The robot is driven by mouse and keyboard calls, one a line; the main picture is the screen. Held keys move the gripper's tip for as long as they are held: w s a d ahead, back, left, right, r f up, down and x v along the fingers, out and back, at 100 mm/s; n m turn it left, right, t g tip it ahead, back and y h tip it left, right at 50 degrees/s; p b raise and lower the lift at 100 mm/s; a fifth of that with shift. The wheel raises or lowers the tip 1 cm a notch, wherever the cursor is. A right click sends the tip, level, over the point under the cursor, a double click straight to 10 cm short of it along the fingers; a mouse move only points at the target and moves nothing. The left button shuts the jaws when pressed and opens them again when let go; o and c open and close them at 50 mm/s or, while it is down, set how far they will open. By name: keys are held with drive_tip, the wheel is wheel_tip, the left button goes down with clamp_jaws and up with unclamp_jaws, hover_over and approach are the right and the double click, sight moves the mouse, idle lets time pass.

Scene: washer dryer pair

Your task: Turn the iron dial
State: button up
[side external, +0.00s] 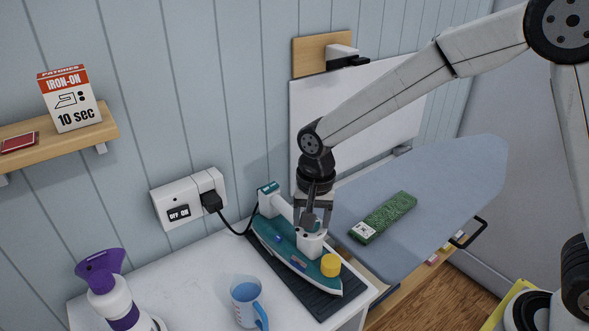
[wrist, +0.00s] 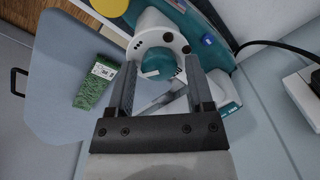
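A teal and white iron (side external: 285,247) rests on a dark ridged mat (side external: 323,304) on the white table. In the wrist view its round dial (wrist: 158,63) has a teal centre and sits in a white housing with dark marks around it. My gripper (wrist: 161,72) is open, and the dial shows between and just beyond its fingertips. I cannot tell whether the fingers touch it. In the side view my gripper (side external: 312,222) points down over the iron's white upper part and hides the dial. A yellow cap (side external: 330,265) is on the iron's front part.
A black cord runs to the wall socket (side external: 182,202). An ironing board (side external: 440,190) on the right bears a green patterned piece (side external: 385,216). A shelf (side external: 95,136) holds an iron-on box.

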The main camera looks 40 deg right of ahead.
drive_tip(key=shift+o, duration=0.5)
drive_tip(key=shift+s+d+r, duration=0.1)
drive_tip(key=shift+s+r, duration=0.05)
drive_tip(key=shift+r, duration=3.75)
drive_tip(key=s+d+f+n+t, duration=0.2)
drive_tip(key=s+d+f+n, duration=0.5)
drive_tip(key=s+d, duration=0.5)
drive_tip(key=shift+s+d+f+n, duration=0.15)
drive_tip(key=shift+d+f+n, duration=0.25)
drive_tip(key=shift+d+f, duration=0.35)
